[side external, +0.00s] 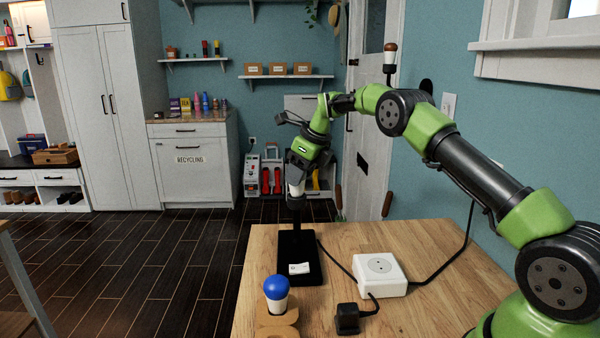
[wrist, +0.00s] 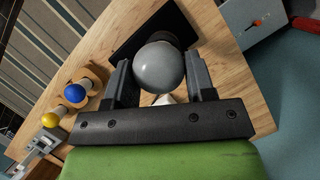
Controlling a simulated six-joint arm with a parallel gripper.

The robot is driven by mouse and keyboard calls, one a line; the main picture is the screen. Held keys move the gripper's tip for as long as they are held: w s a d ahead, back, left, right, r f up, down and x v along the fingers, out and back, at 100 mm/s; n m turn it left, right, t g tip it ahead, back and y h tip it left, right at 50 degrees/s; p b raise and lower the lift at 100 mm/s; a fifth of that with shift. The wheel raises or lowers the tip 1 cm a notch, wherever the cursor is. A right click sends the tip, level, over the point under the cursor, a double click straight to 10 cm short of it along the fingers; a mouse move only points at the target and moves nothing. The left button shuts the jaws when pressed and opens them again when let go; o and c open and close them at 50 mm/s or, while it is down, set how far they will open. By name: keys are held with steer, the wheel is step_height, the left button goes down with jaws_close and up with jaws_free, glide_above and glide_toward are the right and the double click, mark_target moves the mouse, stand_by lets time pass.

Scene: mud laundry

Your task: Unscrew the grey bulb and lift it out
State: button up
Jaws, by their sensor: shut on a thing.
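The grey bulb (wrist: 159,67) sits between the two fingers of my gripper (wrist: 158,80) in the wrist view, with a finger on each side of it. In the side view my gripper (side external: 298,168) points down and is shut around the bulb's top. The bulb's white lower part (side external: 296,188) shows beneath the fingers, upright over the black socket post (side external: 295,206). I cannot tell how far its base sits in the socket. The post rises from the far end of a flat black base (side external: 311,262) with a white label. The fingers hide most of the bulb in the side view.
A blue-topped bulb (side external: 276,288) stands in a wooden holder (side external: 277,320) at the table's front left. A white outlet box (side external: 379,270) and a black plug (side external: 347,318) with cables lie to the right. A yellow bulb (wrist: 50,120) shows in the wrist view.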

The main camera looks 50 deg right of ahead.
steer(key=shift+n+y, duration=0.5)
steer(key=shift+n, duration=1)
steer(key=o, duration=1.1)
steer(key=c, duration=0.4)
steer(key=shift+d, duration=0.1)
steer(key=shift+o, duration=0.7)
steer(key=r+m, duration=0.1)
steer(key=m, duration=0.1)
steer(key=s+r+m+h, duration=0.1)
steer(key=r+m, duration=0.1)
steer(key=shift+h, duration=0.3)
steer(key=shift+w+a+f+m+h, duration=0.15)
steer(key=shift+w+f+m, duration=0.1)
steer(key=shift+f+m, duration=0.4)
steer(key=shift+w+a+f+m+h, duration=0.15)
steer(key=shift+w+f+m, duration=0.15)
steer(key=shift+f, duration=0.55)
